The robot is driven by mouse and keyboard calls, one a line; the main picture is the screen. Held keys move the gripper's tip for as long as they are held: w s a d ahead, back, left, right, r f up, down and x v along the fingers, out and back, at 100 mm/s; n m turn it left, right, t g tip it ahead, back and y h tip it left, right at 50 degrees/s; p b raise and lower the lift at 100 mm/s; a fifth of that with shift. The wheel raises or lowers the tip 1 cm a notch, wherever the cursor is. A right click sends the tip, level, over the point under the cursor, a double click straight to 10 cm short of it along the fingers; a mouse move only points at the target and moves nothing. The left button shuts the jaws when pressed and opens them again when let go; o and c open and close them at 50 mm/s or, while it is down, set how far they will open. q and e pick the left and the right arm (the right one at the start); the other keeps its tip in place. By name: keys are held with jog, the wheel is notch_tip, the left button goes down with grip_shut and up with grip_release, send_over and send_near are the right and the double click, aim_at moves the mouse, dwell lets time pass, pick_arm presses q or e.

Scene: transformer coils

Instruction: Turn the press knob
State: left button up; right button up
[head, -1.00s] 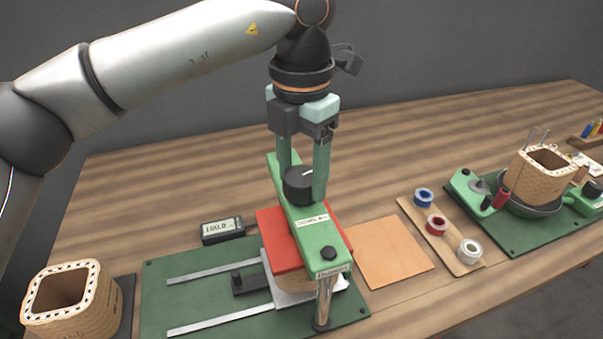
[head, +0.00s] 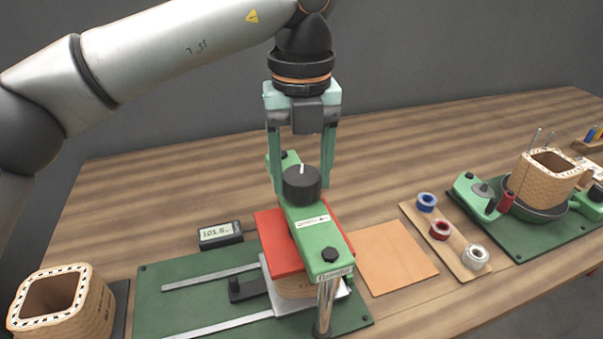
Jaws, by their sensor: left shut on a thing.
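The press knob (head: 301,187) is a black round knob with a white pointer line, on top of the green press beam (head: 322,248). My left gripper (head: 302,180) comes down from above with one teal finger on each side of the knob and is shut on it. The knob's pointer line points away, toward the back. The beam lies over a red plate (head: 275,241), with a pale block (head: 293,289) partly hidden beneath. My right gripper is not in view.
A small display (head: 220,234) stands left of the press and seems to read 101.6. A wound coil (head: 62,305) is at front left. Tape rolls on a board (head: 440,231) and another coil (head: 545,178) stand to the right. A tan sheet (head: 393,258) lies flat beside the press.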

aim_at(302, 175)
pick_arm(q)
jog(key=shift+n, duration=1.1)
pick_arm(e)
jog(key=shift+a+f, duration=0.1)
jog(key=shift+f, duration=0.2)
pick_arm(q)
jog(key=shift+b, duration=0.3)
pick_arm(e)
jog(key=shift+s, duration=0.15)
pick_arm(q)
jog(key=o, duration=1.4)
notch_tip(302, 175, up, 13)
jog(key=p, duration=0.2)
jog(key=shift+f+p, duration=0.2)
jog(key=shift+p, duration=0.2)
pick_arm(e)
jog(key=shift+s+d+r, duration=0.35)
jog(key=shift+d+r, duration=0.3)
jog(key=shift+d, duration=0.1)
